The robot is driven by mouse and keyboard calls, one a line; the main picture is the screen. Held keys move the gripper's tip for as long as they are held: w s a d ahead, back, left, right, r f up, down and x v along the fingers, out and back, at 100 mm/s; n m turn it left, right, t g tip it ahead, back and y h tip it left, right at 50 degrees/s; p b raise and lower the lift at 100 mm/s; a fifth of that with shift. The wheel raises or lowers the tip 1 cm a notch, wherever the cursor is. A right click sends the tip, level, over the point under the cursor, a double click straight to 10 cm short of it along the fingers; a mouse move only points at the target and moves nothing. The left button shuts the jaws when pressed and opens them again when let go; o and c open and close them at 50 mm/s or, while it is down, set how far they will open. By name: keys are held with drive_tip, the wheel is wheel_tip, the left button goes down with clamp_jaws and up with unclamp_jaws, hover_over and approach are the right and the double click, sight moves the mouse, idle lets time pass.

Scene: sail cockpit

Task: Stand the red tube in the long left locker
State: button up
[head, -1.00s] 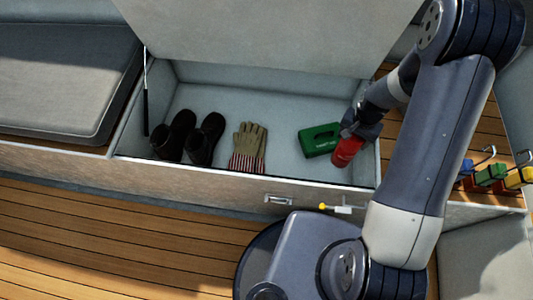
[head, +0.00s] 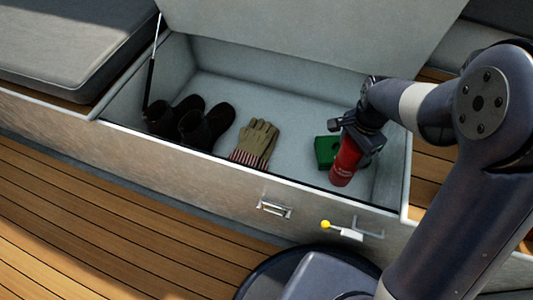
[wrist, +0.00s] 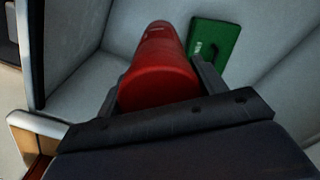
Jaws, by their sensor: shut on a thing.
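The red tube (head: 345,163) is held in my gripper (head: 357,143) inside the open locker, near its right end. The tube is close to upright, leaning slightly, with its lower end toward the locker's front wall. I cannot tell whether it touches the floor. In the wrist view the red tube (wrist: 160,70) lies between the two dark fingers of my gripper (wrist: 160,95). The long locker (head: 285,105) has its lid (head: 310,30) raised. A green case (head: 326,150) lies on the locker floor just behind the tube, partly hidden by it.
Dark boots (head: 205,125) and striped-cuff gloves (head: 257,140) lie in the locker's left and middle parts. A latch (head: 274,208) and a yellow-knobbed lever (head: 340,230) are on the front face. A grey cushion (head: 70,40) lies at left. The locker floor behind the gloves is clear.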

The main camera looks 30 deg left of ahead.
drive_tip(key=shift+f, duration=0.1)
wheel_tip(320, 180, down, 10)
drive_tip(key=b, duration=0.4)
drive_tip(key=shift+b, duration=0.3)
drive_tip(key=o, duration=1.7)
drive_tip(key=shift+f, duration=0.1)
wheel_tip(320, 180, up, 12)
drive_tip(key=p, duration=0.5)
drive_tip(key=shift+r, duration=0.2)
